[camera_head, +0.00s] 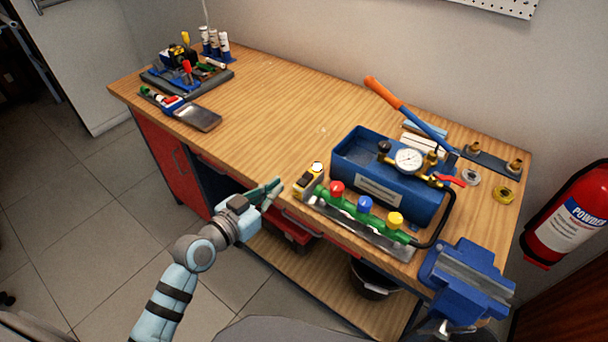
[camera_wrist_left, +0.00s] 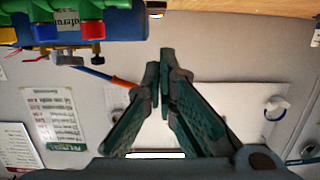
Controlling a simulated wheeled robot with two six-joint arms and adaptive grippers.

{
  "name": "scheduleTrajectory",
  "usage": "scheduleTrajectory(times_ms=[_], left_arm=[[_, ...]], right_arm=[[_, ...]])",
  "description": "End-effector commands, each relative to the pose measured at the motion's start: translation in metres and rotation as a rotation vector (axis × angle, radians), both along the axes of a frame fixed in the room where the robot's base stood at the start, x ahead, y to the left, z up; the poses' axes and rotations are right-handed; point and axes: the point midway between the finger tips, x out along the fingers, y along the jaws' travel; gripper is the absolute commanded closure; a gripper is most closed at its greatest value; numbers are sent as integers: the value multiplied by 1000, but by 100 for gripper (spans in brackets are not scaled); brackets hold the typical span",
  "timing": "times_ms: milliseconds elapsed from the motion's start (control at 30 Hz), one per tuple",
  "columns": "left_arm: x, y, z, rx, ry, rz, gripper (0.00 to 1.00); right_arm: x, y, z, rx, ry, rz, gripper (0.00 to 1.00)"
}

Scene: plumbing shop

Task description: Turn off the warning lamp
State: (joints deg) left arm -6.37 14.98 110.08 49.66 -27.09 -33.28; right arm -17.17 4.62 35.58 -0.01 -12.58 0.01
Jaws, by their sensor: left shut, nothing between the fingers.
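A small yellow-and-black box with a round whitish top (camera_head: 307,181), which looks like the warning lamp, stands at the bench's front edge, left of the green manifold. I cannot tell for sure whether it is lit. Part of it also seems to show at the top of the left wrist view (camera_wrist_left: 157,8). My left gripper (camera_head: 274,189) is just left of this box, in front of the bench edge, apart from it. Its green fingers (camera_wrist_left: 161,58) are closed together and empty. My right gripper is in neither view.
The green manifold (camera_head: 349,207) with red, blue and yellow knobs lies right of the box. Behind it is a blue test pump (camera_head: 428,205) with gauge and orange-handled lever (camera_head: 384,93). A blue vise (camera_head: 468,280) is at the right corner. The bench's middle (camera_head: 255,115) is clear.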

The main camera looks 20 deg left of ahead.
Motion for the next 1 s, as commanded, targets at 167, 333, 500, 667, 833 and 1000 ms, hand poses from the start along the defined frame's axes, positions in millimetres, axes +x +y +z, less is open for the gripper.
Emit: scheduleTrajectory(times_ms=[167,333,500,667,833,1000], left_arm=[[-1,-8,22,-5,-49,-29,100],[-1,-7,22,-6,-46,-27,100],[7,-9,21,-7,-47,-25,100],[30,-19,18,-8,-46,-24,100],[64,-32,13,-9,-46,-24,100],[94,-45,3,-7,-42,-26,100]], right_arm=[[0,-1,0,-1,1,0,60],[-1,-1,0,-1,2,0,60],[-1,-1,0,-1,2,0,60],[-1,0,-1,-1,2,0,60],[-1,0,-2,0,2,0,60],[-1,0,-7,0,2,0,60]])
